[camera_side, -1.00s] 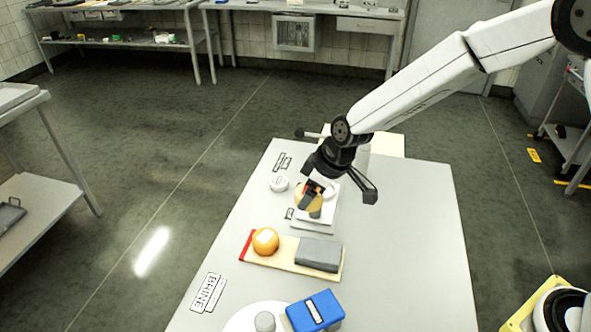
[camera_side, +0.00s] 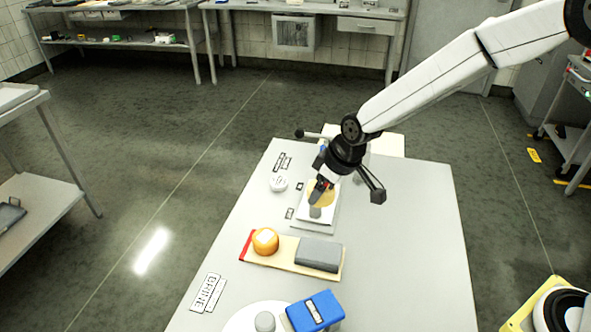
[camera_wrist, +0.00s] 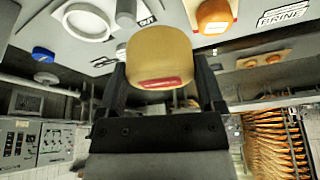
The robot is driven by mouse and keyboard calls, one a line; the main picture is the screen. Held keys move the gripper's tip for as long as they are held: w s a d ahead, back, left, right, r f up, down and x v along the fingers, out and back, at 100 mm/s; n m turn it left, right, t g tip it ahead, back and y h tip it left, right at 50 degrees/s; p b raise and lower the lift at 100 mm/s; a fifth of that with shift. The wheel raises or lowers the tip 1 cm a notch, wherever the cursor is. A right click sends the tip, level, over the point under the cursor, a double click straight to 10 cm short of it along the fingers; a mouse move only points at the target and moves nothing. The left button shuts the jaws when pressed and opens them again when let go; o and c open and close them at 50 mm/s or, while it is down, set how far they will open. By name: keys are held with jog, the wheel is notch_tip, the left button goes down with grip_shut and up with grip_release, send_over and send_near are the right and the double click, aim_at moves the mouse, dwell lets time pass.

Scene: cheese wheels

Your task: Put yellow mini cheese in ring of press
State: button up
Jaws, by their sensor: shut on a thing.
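The yellow mini cheese (camera_side: 321,193) is a pale yellow round with a red label, which shows in the wrist view (camera_wrist: 158,58). My gripper (camera_side: 318,198) is shut on it, one dark finger on each side in the wrist view (camera_wrist: 165,88). In the side view the cheese is above the white base (camera_side: 329,226) on the table, partly covered by my fingers. The gap beneath it is hard to judge. A white ring (camera_wrist: 88,22) lies to the left of the cheese in the wrist view. The press ring is largely hidden behind my gripper in the side view.
An orange cheese (camera_side: 265,241) and a grey block (camera_side: 318,254) sit on a board (camera_side: 278,259) in front. A blue box (camera_side: 315,311) stands nearer the camera. A white disc (camera_side: 278,184) lies at left. The table's right side (camera_side: 410,250) is clear.

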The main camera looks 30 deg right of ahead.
jog(key=s+d+r+m+h, duration=0.1)
jog(key=s+d+m+h, duration=0.1)
jog(key=d+m, duration=0.5)
jog(key=shift+s+d+r+t+h, duration=0.15)
jog(key=shift+d+r+t+h, duration=0.25)
jog(key=shift+d, duration=1)
jog(key=w+f, duration=0.3)
jog(key=w, duration=0.1)
jog(key=w+f, duration=0.3)
jog(key=w, duration=0.2)
jog(key=w+a+f, duration=0.1)
jog(key=w+f, duration=0.2)
jog(key=w, duration=0.1)
jog(key=shift+w+f, duration=0.15)
jog(key=shift+w, duration=0.1)
jog(key=shift+w+f, duration=0.25)
jog(key=shift+f, duration=0.3)
jog(key=shift+a+f, duration=0.1)
jog(key=shift+f, duration=1.2)
jog(key=shift+f, duration=0.1)
